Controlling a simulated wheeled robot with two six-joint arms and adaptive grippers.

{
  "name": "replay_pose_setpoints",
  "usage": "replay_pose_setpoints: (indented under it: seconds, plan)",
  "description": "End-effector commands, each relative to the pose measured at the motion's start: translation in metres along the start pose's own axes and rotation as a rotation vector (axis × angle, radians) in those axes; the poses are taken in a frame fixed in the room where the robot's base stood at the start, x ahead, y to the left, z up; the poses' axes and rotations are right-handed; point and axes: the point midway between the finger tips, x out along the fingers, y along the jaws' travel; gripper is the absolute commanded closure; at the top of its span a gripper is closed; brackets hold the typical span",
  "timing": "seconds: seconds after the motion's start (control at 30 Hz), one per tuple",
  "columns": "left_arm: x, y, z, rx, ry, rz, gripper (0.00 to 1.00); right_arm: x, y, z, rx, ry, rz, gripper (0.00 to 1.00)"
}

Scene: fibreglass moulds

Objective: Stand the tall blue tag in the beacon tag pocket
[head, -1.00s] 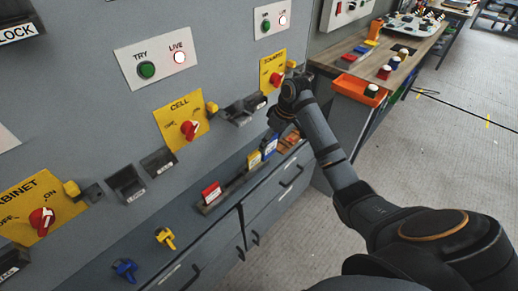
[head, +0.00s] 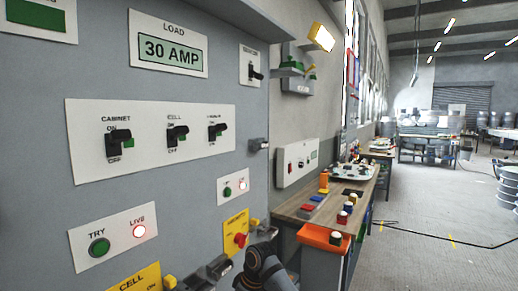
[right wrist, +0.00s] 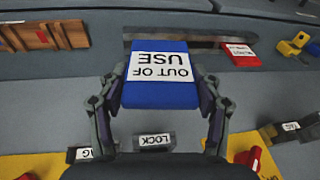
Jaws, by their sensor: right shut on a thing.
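The tall blue tag (right wrist: 160,97), with a white label reading OUT OF USE upside down in the picture, shows in the right wrist view. My right gripper (right wrist: 164,80) is shut on it, one finger at each side edge. In the head view only part of my right arm shows at the bottom edge; the tag is not visible there. A lit yellow lamp (head: 320,37) is high on the far wall, above a grey fixture with a green part. I cannot tell which holder is the beacon tag pocket. My left gripper is not in view.
The grey panel carries switches (head: 177,133) and a yellow plate with a red knob (head: 239,239). A wooden bench (head: 335,205) with an orange bin (head: 325,238) stands beyond. In the wrist view are a LOCK holder (right wrist: 153,142), a red tag (right wrist: 241,54) and a yellow lock (right wrist: 290,45).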

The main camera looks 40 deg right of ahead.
Motion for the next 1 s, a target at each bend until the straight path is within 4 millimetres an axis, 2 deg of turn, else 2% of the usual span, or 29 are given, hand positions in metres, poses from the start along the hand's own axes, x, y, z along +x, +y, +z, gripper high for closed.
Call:
replay_pose_setpoints:
  seconds: [0.6, 0.67, 0.83, 1.0]
  plan:
    - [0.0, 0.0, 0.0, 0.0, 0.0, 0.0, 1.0, 0.003, -0.004, 0.0, 0.004, -0.001, 0.001, 0.56]
    - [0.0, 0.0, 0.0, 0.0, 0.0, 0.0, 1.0, 0.009, -0.014, 0.0, 0.013, -0.003, 0.005, 0.56]
    - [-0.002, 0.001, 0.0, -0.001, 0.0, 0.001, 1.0, 0.038, -0.07, 0.006, 0.115, 0.003, 0.038, 0.56]
    - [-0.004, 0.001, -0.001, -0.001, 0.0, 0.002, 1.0, 0.048, -0.119, 0.018, 0.279, 0.037, 0.074, 0.56]
